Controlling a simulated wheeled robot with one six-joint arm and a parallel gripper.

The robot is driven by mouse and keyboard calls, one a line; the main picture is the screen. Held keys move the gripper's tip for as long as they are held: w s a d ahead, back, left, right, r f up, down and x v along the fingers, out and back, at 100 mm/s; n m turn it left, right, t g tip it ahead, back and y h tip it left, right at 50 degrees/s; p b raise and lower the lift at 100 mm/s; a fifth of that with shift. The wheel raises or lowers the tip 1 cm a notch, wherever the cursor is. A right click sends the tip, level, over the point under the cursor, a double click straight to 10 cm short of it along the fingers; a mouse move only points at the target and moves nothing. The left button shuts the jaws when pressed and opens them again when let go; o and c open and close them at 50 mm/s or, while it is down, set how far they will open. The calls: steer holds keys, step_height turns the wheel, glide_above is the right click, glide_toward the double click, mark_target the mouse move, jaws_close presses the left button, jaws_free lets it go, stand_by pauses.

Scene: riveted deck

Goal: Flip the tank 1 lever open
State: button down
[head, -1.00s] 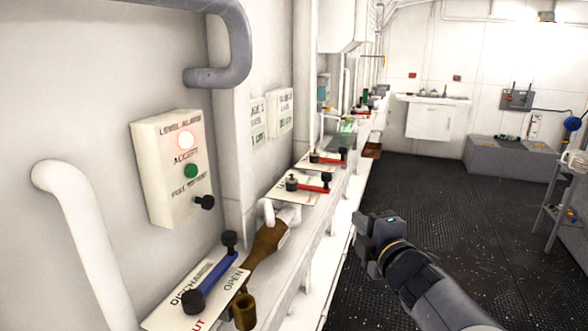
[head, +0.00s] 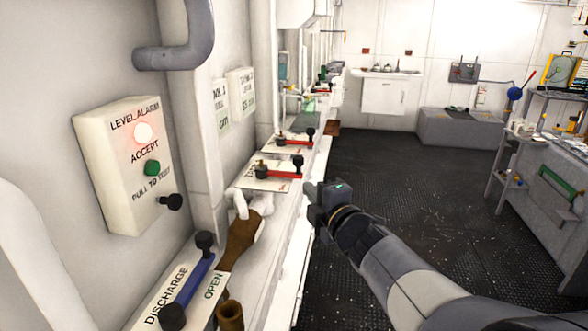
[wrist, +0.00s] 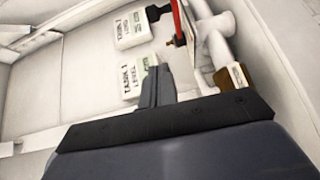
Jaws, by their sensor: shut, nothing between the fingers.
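Two red levers lie on white plates along the ledge in the head view: a nearer one (head: 280,173) and a farther one (head: 296,141). Each has a dark knob at its right end. The plate lettering is too small to tell which is tank 1. My gripper (head: 318,195) is right of the nearer red lever, apart from it, over the ledge's outer side. Its jaws are shut and empty. In the wrist view my fingers (wrist: 156,88) are together, and part of a red lever (wrist: 179,18) shows above them. A tank 1 level card (wrist: 138,75) shows beside the fingers.
A blue discharge lever (head: 190,279) and a brown pipe fitting (head: 240,238) are on the ledge in front. A level alarm box (head: 128,165) with a lit red lamp is on the left wall. A grey bench (head: 560,205) stands right. The deck between is clear.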

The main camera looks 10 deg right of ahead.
glide_toward(298, 170)
steer(key=w+a+r, duration=0.2)
steer(key=a, duration=0.3)
steer(key=w+p, duration=0.1)
steer(key=w+d+p, duration=0.1)
steer(key=shift+w+d+r, duration=0.15)
steer(key=shift+w+d, duration=0.15)
steer(key=shift+w, duration=0.05)
steer(key=shift+w+d, duration=0.25)
steer(key=shift+w, duration=0.2)
steer(key=shift+d+p, duration=0.1)
steer(key=shift+p, duration=0.25)
